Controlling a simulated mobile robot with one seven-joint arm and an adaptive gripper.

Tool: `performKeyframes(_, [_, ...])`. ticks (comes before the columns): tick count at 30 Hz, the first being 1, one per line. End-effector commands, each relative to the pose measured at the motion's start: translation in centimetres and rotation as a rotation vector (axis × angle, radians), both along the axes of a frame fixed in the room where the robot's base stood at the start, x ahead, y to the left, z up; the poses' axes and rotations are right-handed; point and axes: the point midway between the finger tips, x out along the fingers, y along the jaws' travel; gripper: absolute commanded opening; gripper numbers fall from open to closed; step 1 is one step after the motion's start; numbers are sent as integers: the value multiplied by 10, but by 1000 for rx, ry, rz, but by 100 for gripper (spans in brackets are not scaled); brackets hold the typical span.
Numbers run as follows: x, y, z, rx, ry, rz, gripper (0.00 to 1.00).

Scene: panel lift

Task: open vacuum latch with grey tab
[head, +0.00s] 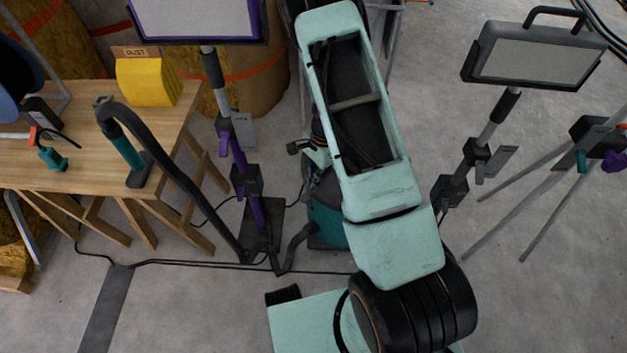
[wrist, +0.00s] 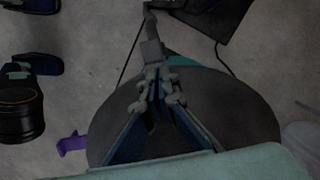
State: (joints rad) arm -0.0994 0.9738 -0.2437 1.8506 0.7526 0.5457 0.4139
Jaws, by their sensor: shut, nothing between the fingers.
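The vacuum (head: 325,222) is a teal canister on the floor, partly hidden behind my pale green arm in the head view. In the wrist view its dark round lid (wrist: 240,118) fills the middle, with a little teal body at the top edge. A purple tab (wrist: 72,143) sticks out at the lid's left side. I cannot make out a grey tab; the lid's lower part is hidden by my wrist. My gripper (wrist: 160,90) is shut and empty, over the lid in the picture. I cannot tell whether it touches. In the head view I cannot clearly make out the fingertips.
A black hose (head: 190,195) runs from the wooden table (head: 60,170) to the vacuum. A purple work-light stand (head: 250,185) stands left of the vacuum, another light (head: 535,55) to the right. Cables cross the floor.

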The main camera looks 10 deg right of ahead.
Motion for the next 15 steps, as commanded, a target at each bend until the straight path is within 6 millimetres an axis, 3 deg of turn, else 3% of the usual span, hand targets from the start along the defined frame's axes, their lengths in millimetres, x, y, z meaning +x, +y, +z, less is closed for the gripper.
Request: performKeyframes(15, [-2,5,2,-69,-31,2,0])
